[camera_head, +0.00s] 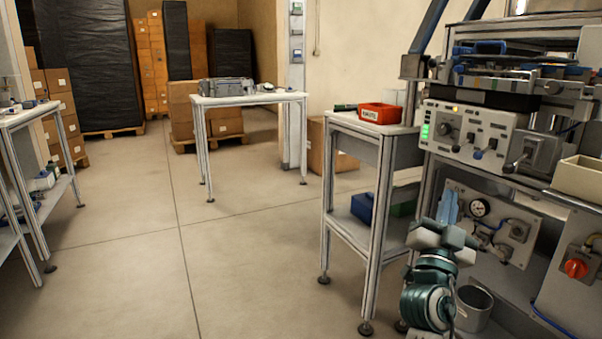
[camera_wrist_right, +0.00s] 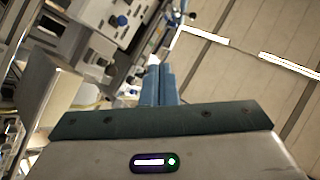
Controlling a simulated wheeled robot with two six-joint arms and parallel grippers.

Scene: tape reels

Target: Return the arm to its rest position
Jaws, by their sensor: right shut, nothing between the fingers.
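My right arm rises from the bottom of the head view, in front of the machine at the right. Its gripper (camera_head: 448,208) points up, with its pale blue fingers together and empty. In the right wrist view the two blue fingers (camera_wrist_right: 159,84) stand side by side, shut, with nothing between them. Beyond them the wrist view shows a tilted view of the machine and ceiling lights. My left arm and gripper are not in view.
The machine's control panel (camera_head: 470,132) and a gauge panel (camera_head: 490,225) stand behind my right gripper. A side table with a red bin (camera_head: 380,113) is left of it. A grey bucket (camera_head: 473,308) stands low beside the arm. The floor (camera_head: 240,250) at centre is clear.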

